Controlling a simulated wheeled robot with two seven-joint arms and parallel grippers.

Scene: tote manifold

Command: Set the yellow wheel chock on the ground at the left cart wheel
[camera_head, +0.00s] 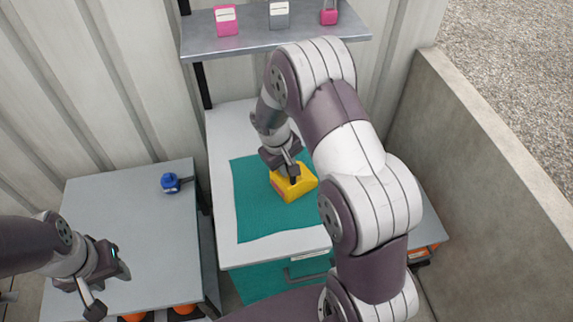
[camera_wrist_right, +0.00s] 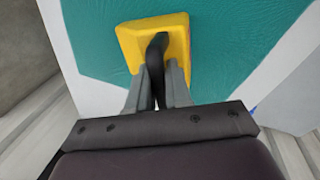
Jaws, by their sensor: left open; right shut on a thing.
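The yellow wheel chock (camera_head: 301,187) is on the teal mat (camera_head: 252,212) of the white-topped bench, and a dark handle stands up from it. My right gripper (camera_head: 291,174) is shut on that handle, as the right wrist view shows with the yellow chock (camera_wrist_right: 180,32) just beyond the fingers (camera_wrist_right: 157,85). Whether the chock touches the mat is not clear. My left gripper (camera_head: 107,287) is open and empty at the lower left, over the grey table. I cannot make out a cart wheel for certain.
A blue object (camera_head: 171,183) sits on the grey table (camera_head: 110,205) at left. Orange round shapes (camera_head: 184,309) show partly under its front edge. A shelf (camera_head: 250,36) behind holds small pink and grey items. A low concrete wall (camera_head: 470,200) bounds the right.

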